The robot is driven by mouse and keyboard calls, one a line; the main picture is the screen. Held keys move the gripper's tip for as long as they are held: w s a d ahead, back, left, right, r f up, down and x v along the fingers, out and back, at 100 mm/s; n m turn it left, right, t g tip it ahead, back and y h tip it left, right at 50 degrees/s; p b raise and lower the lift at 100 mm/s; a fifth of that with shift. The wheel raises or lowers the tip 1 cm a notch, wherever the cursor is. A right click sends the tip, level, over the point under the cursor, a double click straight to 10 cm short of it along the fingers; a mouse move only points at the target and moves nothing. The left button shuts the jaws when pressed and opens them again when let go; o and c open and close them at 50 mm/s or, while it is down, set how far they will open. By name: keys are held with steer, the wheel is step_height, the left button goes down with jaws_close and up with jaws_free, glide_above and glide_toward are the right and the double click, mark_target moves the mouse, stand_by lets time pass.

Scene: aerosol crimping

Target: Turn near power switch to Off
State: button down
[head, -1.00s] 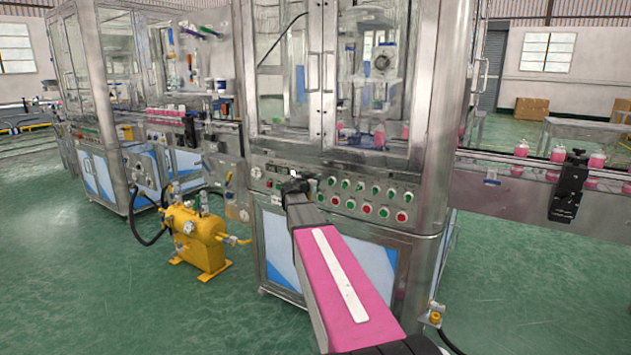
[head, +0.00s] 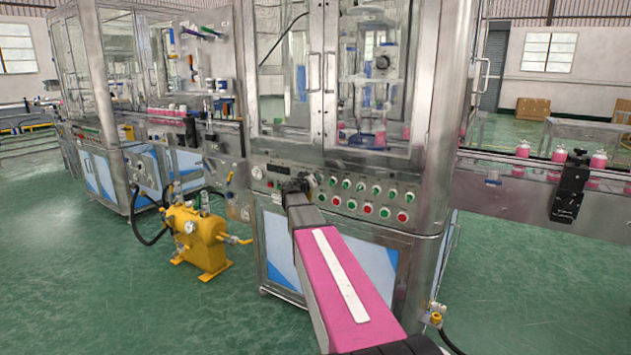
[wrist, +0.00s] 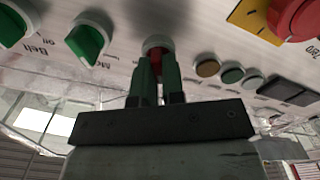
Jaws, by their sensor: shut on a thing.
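My gripper (wrist: 158,75) is at the control panel of the near machine, with its green fingers closed around a switch. The red knob (wrist: 157,58) of that power switch shows between the fingers, and its pale round collar (wrist: 157,41) shows above them in the wrist view. The fingers hide the knob's sides, so I cannot tell which position it points to. In the head view my gripper (head: 300,184) reaches the left part of the panel (head: 280,171) and covers the switch.
Green selector knobs (wrist: 88,38) sit beside the held switch; one has a "Belt" label. On the other side are small round buttons (wrist: 232,74) and a red emergency button (wrist: 296,18) on yellow. A yellow tank unit (head: 205,240) stands on the floor at left.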

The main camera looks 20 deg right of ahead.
stand_by(0.4)
steer(key=c, duration=1.2)
jaws_free()
steer(key=shift+s+a, duration=0.1)
steer(key=v, duration=1)
steer(key=shift+s+a, duration=0.2)
steer(key=shift+a, duration=0.05)
steer(key=s+a+f+n+g+y, duration=0.1)
steer(key=s+a+f+g+y, duration=0.2)
steer(key=s+f, duration=0.55)
steer(key=s+a+f+n+g+y, duration=0.1)
steer(key=s+f+g+y, duration=0.4)
steer(key=f, duration=0.7)
steer(key=s+a+f+g+y, duration=0.1)
steer(key=s+a+f+y, duration=0.1)
steer(key=s+a+f, duration=0.1)
steer(key=s+a+f+n+g+y, duration=0.1)
steer(key=s+a+f+y, duration=0.1)
steer(key=s, duration=0.4)
steer(key=s+a+f+n+g+y, duration=0.1)
steer(key=s+a+f+y, duration=0.1)
steer(key=s+a+f, duration=0.3)
steer(key=shift+s+a, duration=0.1)
steer(key=shift+a, duration=0.2)
